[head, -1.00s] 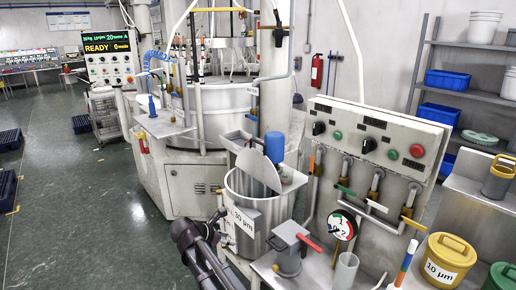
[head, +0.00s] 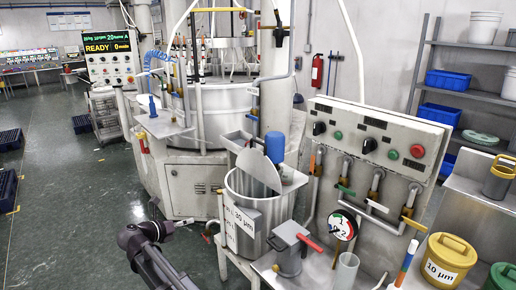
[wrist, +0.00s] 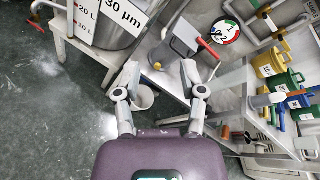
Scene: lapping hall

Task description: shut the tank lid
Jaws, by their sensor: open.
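The tank (head: 273,213) is a grey metal cylinder with a white 30 µm label, standing on a frame in the middle of the head view. Its lid (head: 260,170) is a thin grey disc, raised steeply at the rim, so the tank's mouth is open. The tank's lower wall also shows in the wrist view (wrist: 113,38), at the upper left; the lid does not show there. My gripper (wrist: 161,76) is open and empty, its two fingers apart. In the head view my gripper is left of the tank and lower than its rim, not touching it.
A grey fitting with a red handle (head: 291,240) stands right of the tank, near a gauge (head: 343,225) and a valve panel (head: 375,150). A yellow lidded bucket (head: 447,262) is at the lower right. The floor (head: 70,210) on the left is mostly clear.

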